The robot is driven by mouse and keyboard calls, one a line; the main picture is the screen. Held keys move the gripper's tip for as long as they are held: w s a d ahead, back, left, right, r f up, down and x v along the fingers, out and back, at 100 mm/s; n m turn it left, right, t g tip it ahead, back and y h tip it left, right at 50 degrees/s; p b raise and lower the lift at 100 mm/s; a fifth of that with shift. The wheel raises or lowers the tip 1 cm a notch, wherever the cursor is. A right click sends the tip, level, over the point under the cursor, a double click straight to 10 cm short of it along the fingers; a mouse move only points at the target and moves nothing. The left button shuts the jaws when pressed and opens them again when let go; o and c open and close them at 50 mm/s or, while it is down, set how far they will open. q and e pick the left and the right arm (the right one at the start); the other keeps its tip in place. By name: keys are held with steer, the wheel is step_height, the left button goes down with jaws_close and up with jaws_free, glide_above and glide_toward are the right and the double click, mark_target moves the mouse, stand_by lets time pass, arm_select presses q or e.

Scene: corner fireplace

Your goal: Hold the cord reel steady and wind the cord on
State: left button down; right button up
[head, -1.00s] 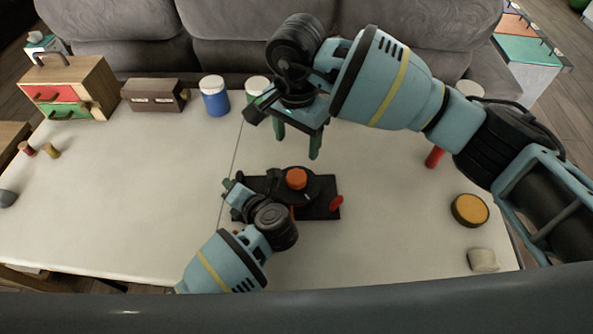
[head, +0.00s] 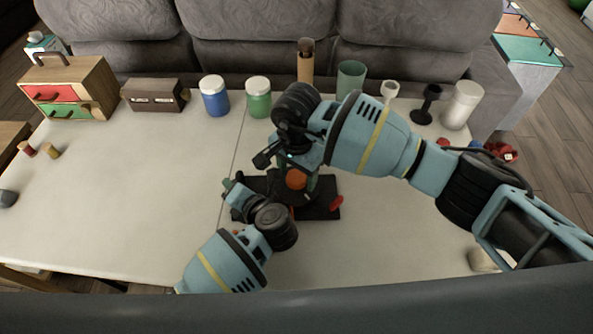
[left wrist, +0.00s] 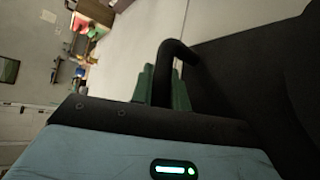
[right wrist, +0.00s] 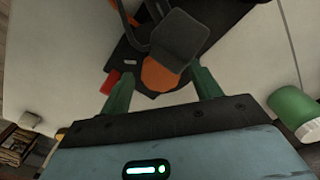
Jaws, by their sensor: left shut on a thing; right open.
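The cord reel has a black base (head: 322,212) on the white table, with a dark round drum and an orange knob (head: 296,179) on top. A red piece (head: 337,203) sticks out at its right. My left gripper (head: 231,186) is at the reel's left end. In the left wrist view its green fingers are shut on a dark bent handle (left wrist: 172,58). My right gripper (right wrist: 163,82) is open over the drum, its fingers on either side of the orange knob, which also shows in the right wrist view (right wrist: 160,73). I cannot tell whether they touch it. The arms hide part of the reel; I cannot make out the cord.
A blue jar (head: 214,98) and a green jar (head: 258,98) stand behind the reel. Several cups and a white canister (head: 463,106) line the back right. A drawer cabinet (head: 72,84) and a brown box (head: 155,95) stand at back left. The table's left middle is clear.

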steer(key=c, duration=1)
steer(key=shift+o, duration=0.2)
steer(key=shift+m, duration=0.4)
steer(key=m, duration=0.2)
steer(key=shift+m, duration=0.4)
steer(key=m, duration=0.3)
steer(key=shift+m, duration=0.4)
steer(key=m, duration=0.6)
steer(key=shift+w+m, duration=0.15)
steer(key=shift+m, duration=0.25)
